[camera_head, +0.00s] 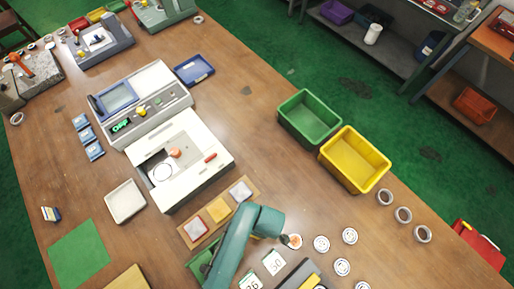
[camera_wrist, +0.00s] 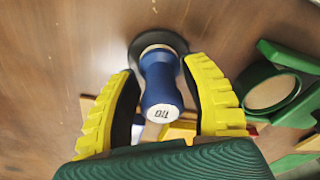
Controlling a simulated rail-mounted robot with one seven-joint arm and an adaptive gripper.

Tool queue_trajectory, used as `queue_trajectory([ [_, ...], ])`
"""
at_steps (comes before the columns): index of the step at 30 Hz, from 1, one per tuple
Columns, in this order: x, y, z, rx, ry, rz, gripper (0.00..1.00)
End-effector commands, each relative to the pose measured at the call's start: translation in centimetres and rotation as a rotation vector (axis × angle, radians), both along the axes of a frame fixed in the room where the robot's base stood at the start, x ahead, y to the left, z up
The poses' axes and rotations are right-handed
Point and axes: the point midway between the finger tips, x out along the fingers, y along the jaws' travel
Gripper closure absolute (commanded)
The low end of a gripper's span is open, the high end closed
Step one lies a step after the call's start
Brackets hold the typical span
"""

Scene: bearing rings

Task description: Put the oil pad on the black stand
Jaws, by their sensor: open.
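My gripper (camera_wrist: 165,95) is open in the wrist view, its two yellow fingers on either side of a blue handle (camera_wrist: 160,85). The handle has a pale end with small dark lettering and rises from a dark round base (camera_wrist: 150,45). I see no firm grip on it. A wooden tray (camera_head: 182,232) there holds three square pads: one pale with a red rim (camera_head: 195,229), one orange-yellow (camera_head: 219,209) and one pale bluish (camera_head: 241,191). I cannot tell which is the oil pad.
A white machine (camera_head: 203,150) stands behind the pads. Green (camera_head: 309,117) and yellow (camera_head: 355,160) bins stand at the right table edge. Several rings and numbered cards lie at lower right. A green holder (camera_wrist: 285,85) is right of my fingers.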

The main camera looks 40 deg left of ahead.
Motion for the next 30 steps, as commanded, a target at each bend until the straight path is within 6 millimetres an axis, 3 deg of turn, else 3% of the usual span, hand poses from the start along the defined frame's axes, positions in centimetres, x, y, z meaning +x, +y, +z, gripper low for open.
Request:
queue_trajectory([
  [5,0.2,-0.1,1.4,0.002,-0.004,-0.001,0.54],
  [15,0.7,-1.3,9.5,0.001,-0.003,-0.001,0.54],
  [18,0.8,-1.5,11.1,0.001,-0.003,0.0,0.54],
  [30,0.8,-1.7,12.2,0.001,-0.002,-0.002,0.54],
])
